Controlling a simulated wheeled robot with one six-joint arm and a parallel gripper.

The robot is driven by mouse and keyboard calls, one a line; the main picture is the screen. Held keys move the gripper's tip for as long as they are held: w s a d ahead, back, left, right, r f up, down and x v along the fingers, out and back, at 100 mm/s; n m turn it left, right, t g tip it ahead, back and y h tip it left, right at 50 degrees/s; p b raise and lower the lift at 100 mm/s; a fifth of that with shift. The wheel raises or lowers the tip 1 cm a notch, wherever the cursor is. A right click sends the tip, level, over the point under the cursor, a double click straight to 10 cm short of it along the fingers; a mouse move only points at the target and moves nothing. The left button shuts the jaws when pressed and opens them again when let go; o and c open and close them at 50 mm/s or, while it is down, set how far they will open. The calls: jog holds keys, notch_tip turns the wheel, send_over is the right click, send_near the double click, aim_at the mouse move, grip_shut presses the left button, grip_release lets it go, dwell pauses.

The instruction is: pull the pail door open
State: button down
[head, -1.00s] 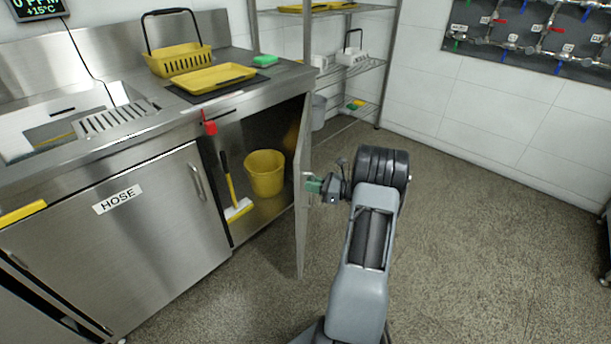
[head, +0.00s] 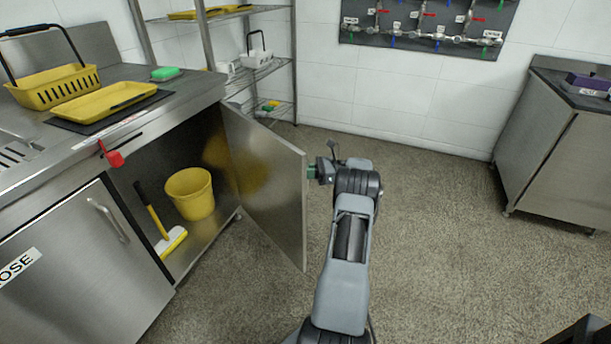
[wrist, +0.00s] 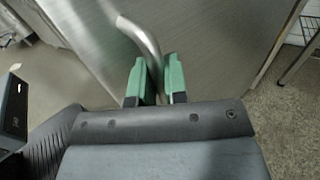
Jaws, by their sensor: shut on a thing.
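The pail door (head: 268,185) is a steel cabinet door standing wide open, swung out to the right of its compartment. A yellow pail (head: 190,194) stands inside the open compartment, next to a yellow squeegee (head: 170,240) with a dark handle end. In the wrist view, my gripper (wrist: 154,85) has its green fingers on either side of the door's bar handle (wrist: 142,38), shut on it. In the head view my gripper (head: 313,171) is at the outer face of the door near its free edge. The handle is hidden there.
The closed HOSE door (head: 75,265) is left of the opening. A wire shelf (head: 265,75) stands behind the open door. A steel cabinet (head: 560,155) is at the right; the floor between is clear.

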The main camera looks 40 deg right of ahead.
jog(key=shift+s+d+f, duration=0.1)
jog(key=shift+d+f, duration=0.05)
jog(key=shift+d, duration=0.05)
jog(key=c, duration=1.2)
grip_release()
jog(key=shift+o, duration=0.2)
